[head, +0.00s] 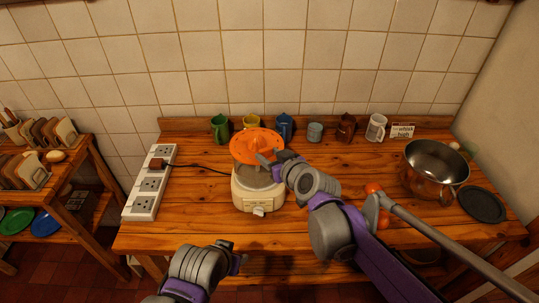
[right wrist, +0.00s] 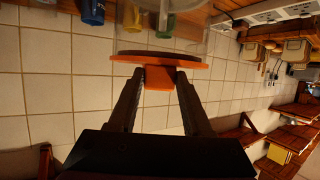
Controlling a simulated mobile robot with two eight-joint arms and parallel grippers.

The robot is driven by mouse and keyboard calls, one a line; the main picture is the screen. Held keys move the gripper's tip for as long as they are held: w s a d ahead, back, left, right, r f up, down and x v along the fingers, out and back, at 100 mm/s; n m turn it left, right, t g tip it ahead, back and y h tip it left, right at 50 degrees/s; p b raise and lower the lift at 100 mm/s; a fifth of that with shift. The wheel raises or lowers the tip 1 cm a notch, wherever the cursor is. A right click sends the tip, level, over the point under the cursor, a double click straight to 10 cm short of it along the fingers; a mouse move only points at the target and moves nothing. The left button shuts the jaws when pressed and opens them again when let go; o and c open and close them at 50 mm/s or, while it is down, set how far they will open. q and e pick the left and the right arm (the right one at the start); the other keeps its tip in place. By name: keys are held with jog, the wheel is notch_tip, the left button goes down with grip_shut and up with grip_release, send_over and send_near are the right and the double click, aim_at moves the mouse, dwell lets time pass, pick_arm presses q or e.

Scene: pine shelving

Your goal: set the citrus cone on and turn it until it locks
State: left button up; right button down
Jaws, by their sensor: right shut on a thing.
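The citrus cone (head: 257,143) is an orange disc with a raised middle. It lies over the mouth of the clear container on the cream juicer base (head: 257,196). My right gripper (head: 268,160) is shut on the cone's orange side tab (right wrist: 158,78), which shows between the fingers in the right wrist view. There the orange rim (right wrist: 130,66) lies close against the clear container (right wrist: 180,35); I cannot tell whether it is fully seated or locked. My left gripper (head: 238,260) is empty-looking at the counter's front edge, apart from the juicer; its jaw opening is unclear.
A white power strip (head: 149,184) with a plugged cord lies left of the juicer. Several mugs, including a green one (head: 220,128), line the back. A steel pot (head: 435,169), a dark lid (head: 481,205) and red tomatoes (head: 374,188) are to the right.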

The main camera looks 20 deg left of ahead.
jog(key=shift+c, duration=1.3)
grip_release()
jog(key=shift+f, duration=0.1)
jog(key=v, duration=1.1)
jog(key=s+d+f+m+g+h, duration=0.1)
jog(key=s+d+f+m+h, duration=0.1)
jog(key=s+d+f, duration=0.3)
jog(key=s+d+f+m+g+h, duration=0.1)
jog(key=s+d+f+m+h, duration=0.2)
jog(key=d, duration=0.9)
jog(key=s+d+f+m+g+h, duration=0.1)
jog(key=s+d+f+m+h, duration=0.2)
jog(key=s+d+f, duration=0.4)
jog(key=shift+d+f+g+h+p, duration=0.3)
jog(key=shift+d+h+p, duration=0.15)
jog(key=shift+d, duration=0.35)
